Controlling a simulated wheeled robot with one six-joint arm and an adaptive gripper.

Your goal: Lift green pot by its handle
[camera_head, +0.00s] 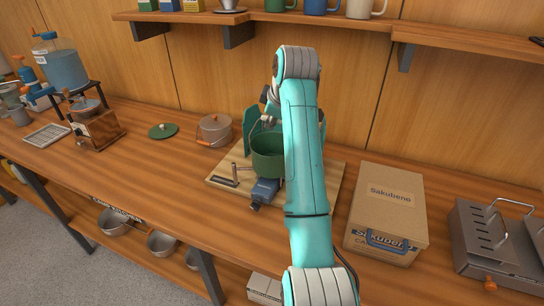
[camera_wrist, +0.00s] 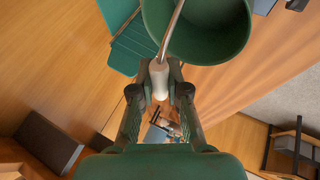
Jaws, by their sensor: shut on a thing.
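The green pot (camera_head: 268,158) is over the wooden board on the counter, partly behind my arm. In the wrist view the pot (camera_wrist: 200,30) is at the top, its open mouth in sight. Its wire handle (camera_wrist: 173,30) runs down to a pale grip sleeve (camera_wrist: 159,80). My gripper (camera_wrist: 160,92) is shut on that sleeve. In the head view my arm hides most of the gripper and the handle. I cannot tell whether the pot touches anything beneath it.
A green folding screen (camera_wrist: 128,42) stands close by the pot. A blue gas canister (camera_head: 263,191) lies at the front of the wooden board (camera_head: 215,181). A cardboard box (camera_head: 388,212) is to the right, a lidded metal pot (camera_head: 215,130) to the left. A shelf (camera_head: 350,22) hangs above.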

